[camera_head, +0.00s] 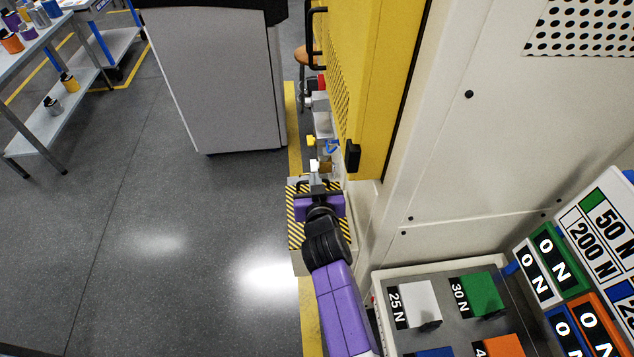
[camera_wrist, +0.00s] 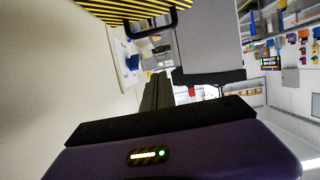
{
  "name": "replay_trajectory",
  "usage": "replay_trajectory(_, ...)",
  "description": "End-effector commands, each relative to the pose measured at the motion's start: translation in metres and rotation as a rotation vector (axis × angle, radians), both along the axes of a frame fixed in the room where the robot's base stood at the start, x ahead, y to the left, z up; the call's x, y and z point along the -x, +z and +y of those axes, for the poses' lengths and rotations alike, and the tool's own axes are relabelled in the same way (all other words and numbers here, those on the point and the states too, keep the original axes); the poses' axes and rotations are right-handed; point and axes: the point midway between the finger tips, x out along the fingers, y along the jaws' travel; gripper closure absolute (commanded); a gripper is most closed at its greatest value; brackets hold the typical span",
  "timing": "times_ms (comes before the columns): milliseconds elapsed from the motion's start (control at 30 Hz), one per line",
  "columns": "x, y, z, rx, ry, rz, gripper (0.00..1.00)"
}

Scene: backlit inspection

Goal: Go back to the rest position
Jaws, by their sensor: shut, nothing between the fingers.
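My gripper (camera_head: 317,180) is in the middle of the head view, at the end of my purple and black arm, which reaches up from the bottom edge. It is over a box top with yellow and black stripes (camera_head: 295,212), beside the cream machine wall; I cannot tell whether it touches the box. In the wrist view my gripper (camera_wrist: 158,82) shows its dark fingers together with nothing between them. The purple gripper housing fills the bottom of that view.
A yellow panel (camera_head: 372,80) with a black handle stands just beyond my gripper. A tray (camera_head: 445,272) of coloured blocks marked in newtons lies at lower right. A grey cabinet (camera_head: 220,75) stands behind; shelving (camera_head: 50,117) is at far left. Open floor (camera_head: 150,240) lies left.

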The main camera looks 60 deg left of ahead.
Motion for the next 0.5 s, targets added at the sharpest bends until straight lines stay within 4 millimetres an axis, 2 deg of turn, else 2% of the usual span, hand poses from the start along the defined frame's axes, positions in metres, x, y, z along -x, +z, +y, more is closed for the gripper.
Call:
replay_trajectory(233,0.009,0.017,-0.025,-0.002,-0.003,0.0,1.0)
replay_trajectory(500,0.015,0.026,-0.036,0.0,-0.001,0.0,1.0)
